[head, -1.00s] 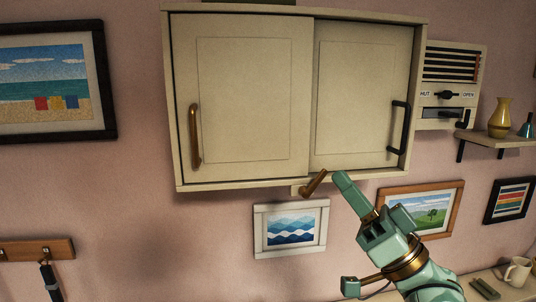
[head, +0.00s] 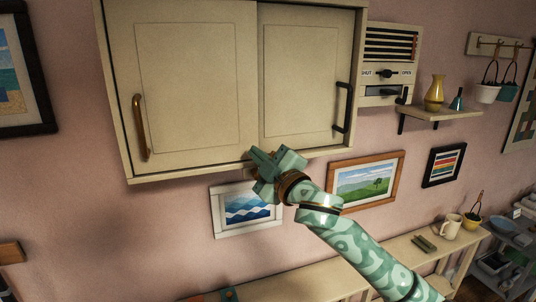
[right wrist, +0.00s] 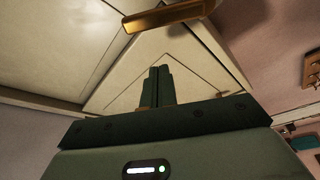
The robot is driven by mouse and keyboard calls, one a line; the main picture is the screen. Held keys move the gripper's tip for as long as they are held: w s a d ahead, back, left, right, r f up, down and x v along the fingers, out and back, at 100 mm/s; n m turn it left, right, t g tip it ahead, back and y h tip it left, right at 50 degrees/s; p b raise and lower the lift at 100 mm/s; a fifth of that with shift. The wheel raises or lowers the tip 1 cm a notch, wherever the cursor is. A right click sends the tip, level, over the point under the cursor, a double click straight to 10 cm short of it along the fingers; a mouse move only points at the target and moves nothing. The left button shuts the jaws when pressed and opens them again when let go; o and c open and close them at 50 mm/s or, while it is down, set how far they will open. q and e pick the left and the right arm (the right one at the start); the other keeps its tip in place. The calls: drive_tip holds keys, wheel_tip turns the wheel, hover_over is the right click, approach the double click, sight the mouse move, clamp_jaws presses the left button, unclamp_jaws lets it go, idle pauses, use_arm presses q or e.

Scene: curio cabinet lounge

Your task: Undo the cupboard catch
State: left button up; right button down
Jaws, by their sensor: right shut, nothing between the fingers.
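The cream cupboard (head: 195,85) hangs on the pink wall with two sliding doors. The left door has a brass handle (head: 139,128) and the right door a black handle (head: 342,108). My right gripper (head: 265,160) is at the cupboard's lower edge, in front of where the brass catch sits, and mostly hides the catch. In the right wrist view its fingers (right wrist: 158,86) are shut together and empty. A brass bar, which looks like the catch (right wrist: 170,16), shows just beyond the fingertips there; I cannot tell whether they touch. My left gripper is not in view.
A wave picture (head: 246,208) and a landscape picture (head: 365,180) hang below the cupboard. To the right are a SHUT/OPEN panel (head: 390,50) and a shelf (head: 440,114) with a yellow vase (head: 435,93). A long low shelf (head: 402,247) runs beneath.

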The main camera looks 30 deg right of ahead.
drive_tip(key=d+f, duration=0.2)
drive_tip(key=d, duration=0.1)
drive_tip(key=shift+w+d+p, duration=0.1)
drive_tip(key=shift+w+p, duration=0.2)
drive_tip(key=shift+w, duration=0.05)
drive_tip(key=shift+w, duration=0.1)
